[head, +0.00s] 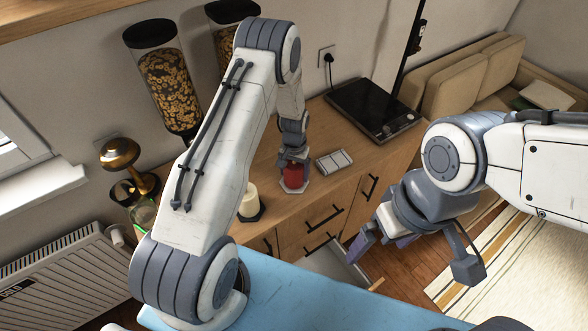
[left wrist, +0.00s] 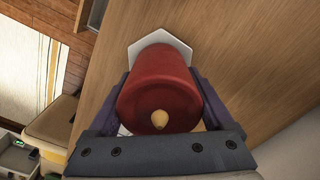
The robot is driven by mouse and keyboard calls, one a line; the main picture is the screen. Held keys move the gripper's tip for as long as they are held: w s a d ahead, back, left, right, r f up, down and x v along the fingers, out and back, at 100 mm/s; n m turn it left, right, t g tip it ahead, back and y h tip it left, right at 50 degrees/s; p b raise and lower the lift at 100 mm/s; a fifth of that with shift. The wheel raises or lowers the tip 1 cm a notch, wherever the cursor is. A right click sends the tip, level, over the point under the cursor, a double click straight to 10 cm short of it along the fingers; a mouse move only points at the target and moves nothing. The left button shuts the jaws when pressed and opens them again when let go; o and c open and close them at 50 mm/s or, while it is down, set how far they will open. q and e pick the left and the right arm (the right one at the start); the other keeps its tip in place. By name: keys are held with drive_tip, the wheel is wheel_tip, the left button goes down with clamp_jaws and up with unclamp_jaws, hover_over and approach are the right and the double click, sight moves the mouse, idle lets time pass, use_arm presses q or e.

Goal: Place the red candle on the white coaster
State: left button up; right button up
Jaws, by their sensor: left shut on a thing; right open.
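The red candle (head: 294,177) is upright over the white coaster (head: 292,189) on the wooden counter. In the left wrist view the red candle (left wrist: 158,85) fills the middle, and part of the hexagonal white coaster (left wrist: 150,42) shows beyond its far end. My left gripper (head: 294,160) is shut on the candle; its fingers (left wrist: 162,88) lie on either side of it. I cannot tell whether the candle's base touches the coaster. My right gripper (head: 378,243) is open and empty, in front of the counter, far from the candle.
A cream candle (head: 250,202) on a dark base stands to the left, partly behind my left arm. A grey-white slotted holder (head: 334,161) lies close on the right. A black hob (head: 374,108) is farther right. An open drawer (head: 335,263) juts out below.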

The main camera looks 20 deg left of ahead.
use_arm(q)
drive_tip(key=shift+f, duration=0.2)
drive_tip(key=o, duration=1.5)
drive_tip(key=shift+r, duration=0.1)
